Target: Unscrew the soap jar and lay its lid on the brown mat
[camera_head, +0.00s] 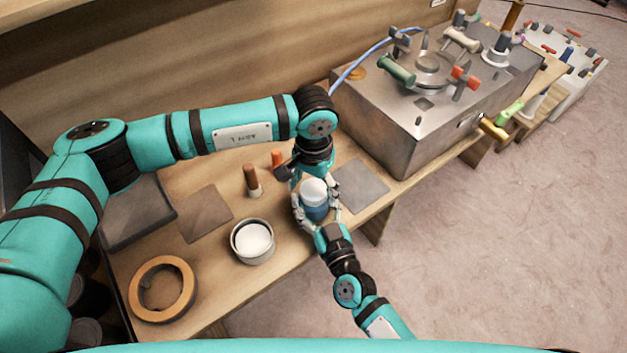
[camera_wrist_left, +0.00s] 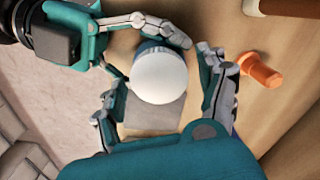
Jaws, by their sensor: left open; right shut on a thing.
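The soap jar has a blue body (camera_head: 315,208) and a white lid (camera_head: 314,188). It stands upright near the table's front edge, and the lid sits on top of it. In the left wrist view the round white lid (camera_wrist_left: 158,78) faces the camera. My right gripper (camera_head: 316,212) is shut around the blue body from the front. My left gripper (camera_head: 311,178) is above the jar, pointing down. In the left wrist view its open fingers (camera_wrist_left: 162,84) are on either side of the lid, with no clear contact. The brown mat (camera_head: 205,213) lies flat and bare to the left.
A grey mat (camera_head: 362,186) lies right of the jar, before a large metal box (camera_head: 400,110). A round tin (camera_head: 253,242), a tape ring (camera_head: 162,288), a brown-topped peg (camera_head: 252,180) and an orange piece (camera_head: 277,158) stand left of the jar. A dark tray (camera_head: 137,213) is further left.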

